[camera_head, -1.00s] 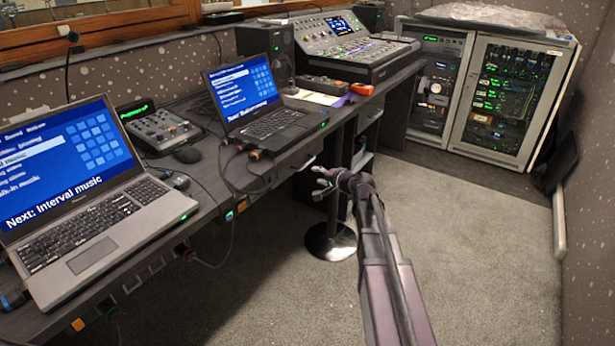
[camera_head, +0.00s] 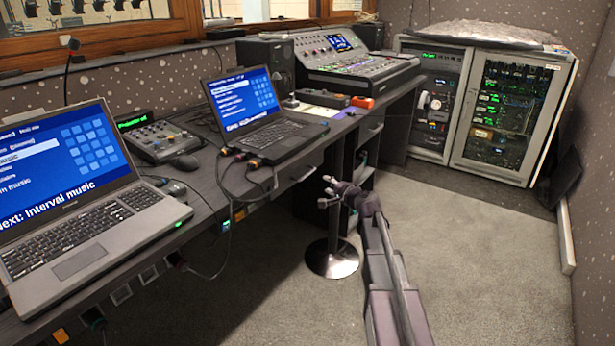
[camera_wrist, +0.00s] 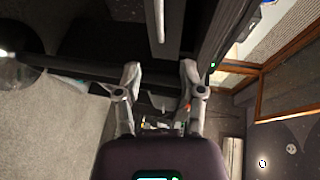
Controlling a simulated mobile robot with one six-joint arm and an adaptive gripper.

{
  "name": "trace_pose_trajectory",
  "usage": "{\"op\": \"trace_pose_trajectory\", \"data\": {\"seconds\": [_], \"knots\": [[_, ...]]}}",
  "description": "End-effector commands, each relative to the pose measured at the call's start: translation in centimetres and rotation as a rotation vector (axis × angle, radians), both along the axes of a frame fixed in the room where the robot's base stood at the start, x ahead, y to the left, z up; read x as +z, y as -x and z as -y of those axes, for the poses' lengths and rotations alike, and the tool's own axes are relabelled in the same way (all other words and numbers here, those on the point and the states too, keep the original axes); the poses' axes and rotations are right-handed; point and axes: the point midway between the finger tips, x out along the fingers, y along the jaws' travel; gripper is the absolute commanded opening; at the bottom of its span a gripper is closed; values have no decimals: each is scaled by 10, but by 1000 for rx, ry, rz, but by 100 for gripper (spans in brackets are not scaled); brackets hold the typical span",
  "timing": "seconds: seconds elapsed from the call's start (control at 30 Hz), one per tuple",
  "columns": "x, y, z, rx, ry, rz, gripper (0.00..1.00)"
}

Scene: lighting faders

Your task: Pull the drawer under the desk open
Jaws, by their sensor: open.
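The drawer (camera_head: 290,180) is a dark front with a pale bar handle (camera_head: 303,174), under the desk (camera_head: 210,190) near the middle laptop. It looks shut. In the wrist view, the pale handle (camera_wrist: 159,20) runs along a dark panel at the top, ahead of my fingers. My gripper (camera_head: 326,192) is to the right of and a little lower than the handle in the head view, in front of the desk. In the wrist view, my gripper (camera_wrist: 160,70) is open, with nothing between the fingers. The handle lies ahead of the gap, apart from the fingertips.
A round metal pedestal base (camera_head: 332,258) stands on the carpet below my gripper. Two laptops, a small mixer (camera_head: 158,141) and a large console (camera_head: 350,60) sit on the desk. Cables hang over its front edge. Carpet (camera_head: 470,260) to the right is clear.

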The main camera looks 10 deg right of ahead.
Motion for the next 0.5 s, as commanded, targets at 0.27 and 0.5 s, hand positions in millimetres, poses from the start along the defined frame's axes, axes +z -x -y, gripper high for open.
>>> {"op": "trace_pose_trajectory", "data": {"seconds": [0.27,0.5], "knots": [[-6,-24,-9,1,1,-1,51],[-13,-57,-22,1,1,0,51]]}}
